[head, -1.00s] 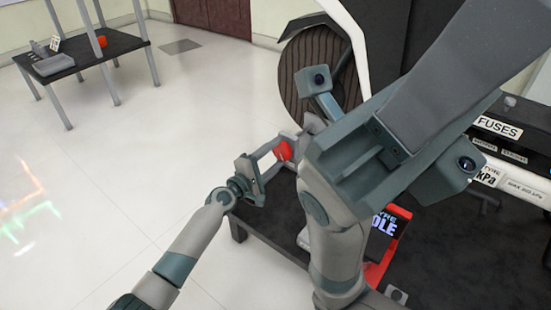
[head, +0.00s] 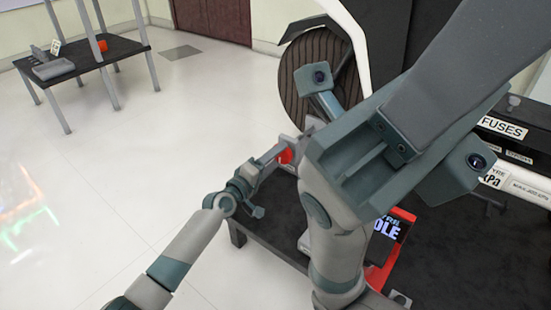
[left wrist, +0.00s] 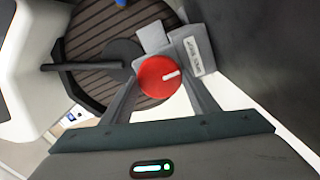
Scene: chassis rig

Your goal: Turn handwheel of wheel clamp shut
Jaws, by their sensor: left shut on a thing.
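The red handwheel (head: 285,156) is a small round knob beside the grey wheel clamp body (head: 314,125), in front of the ribbed brown wheel. In the left wrist view the handwheel (left wrist: 157,80) shows face-on, with a white mark pointing right and slightly up. The clamp body (left wrist: 193,48) sits behind it with a small label that I cannot read well. My left gripper (head: 279,153) has its fingers on opposite sides of the handwheel and is shut on it. In the left wrist view the fingers (left wrist: 163,84) flank the red disc.
The ribbed wheel (head: 318,62) stands behind the clamp. A black table (head: 262,222) with a red-edged sign is below, partly hidden by my own arm links. A FUSES panel (head: 501,128) is at right.

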